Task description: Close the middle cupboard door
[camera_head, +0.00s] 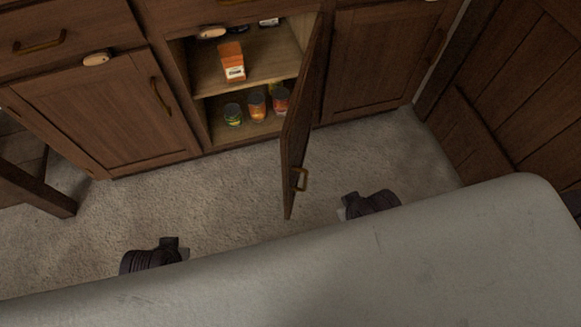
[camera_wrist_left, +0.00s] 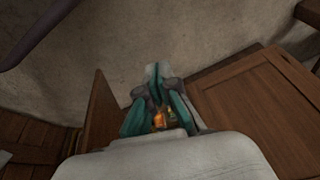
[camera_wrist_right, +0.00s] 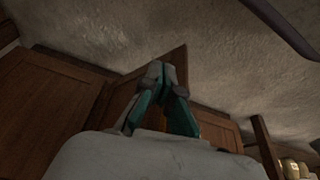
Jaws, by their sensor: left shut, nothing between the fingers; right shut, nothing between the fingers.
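The middle cupboard door (camera_head: 300,115) stands wide open, hinged at the right side of its opening and jutting out over the floor. Its brass handle (camera_head: 300,180) is near the free edge, facing right. The open middle cupboard (camera_head: 217,80) shows two shelf levels. My left gripper (camera_head: 184,251) is shut and empty, low over the floor, left of the door and apart from it. My right gripper (camera_head: 344,208) is shut and empty, to the right of the door's free edge, with a gap. Both shut fingers show in the left wrist view (camera_wrist_left: 157,75) and right wrist view (camera_wrist_right: 158,75).
An orange box (camera_head: 232,62) stands on the upper shelf and several cans (camera_head: 257,107) below. The left cupboard door (camera_head: 110,110) and right cupboard door (camera_head: 375,65) are closed. A wooden stool or table leg (camera_head: 38,190) is at left. Carpet (camera_head: 235,185) before the cupboards is clear.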

